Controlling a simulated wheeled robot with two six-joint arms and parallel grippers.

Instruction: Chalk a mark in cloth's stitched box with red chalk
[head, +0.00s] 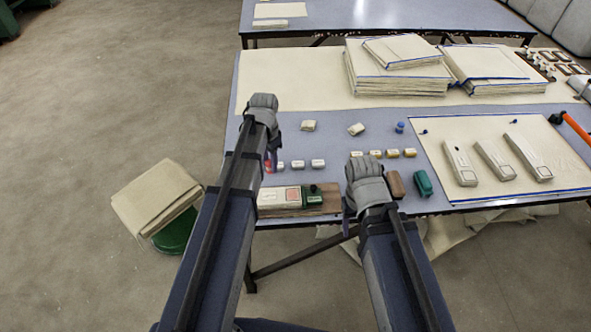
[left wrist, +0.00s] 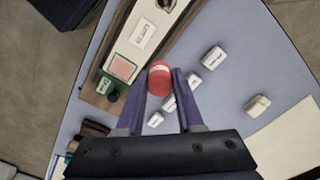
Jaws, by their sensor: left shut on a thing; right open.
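A red chalk piece (left wrist: 159,80) with a pale band is between the fingers of my left gripper (left wrist: 162,92). In the head view a bit of the red chalk (head: 267,168) shows beside my left gripper (head: 271,158). A pale strip-like piece (head: 268,199) with a label and a pinkish square box (head: 292,194) lies on a brown board at the table's front edge. The box (left wrist: 122,68) is left of the chalk in the left wrist view; I cannot tell whether its outline is stitched. My right gripper (head: 358,208) is open over the front edge, its fingertips mostly hidden.
Several small white and yellow labelled blocks (head: 318,163) stand in a row behind the board. A dark green item (head: 314,189) sits at its right end. A blue-edged cloth (head: 440,130) carries long pale blocks at right. Cloth stacks (head: 395,85) stand behind.

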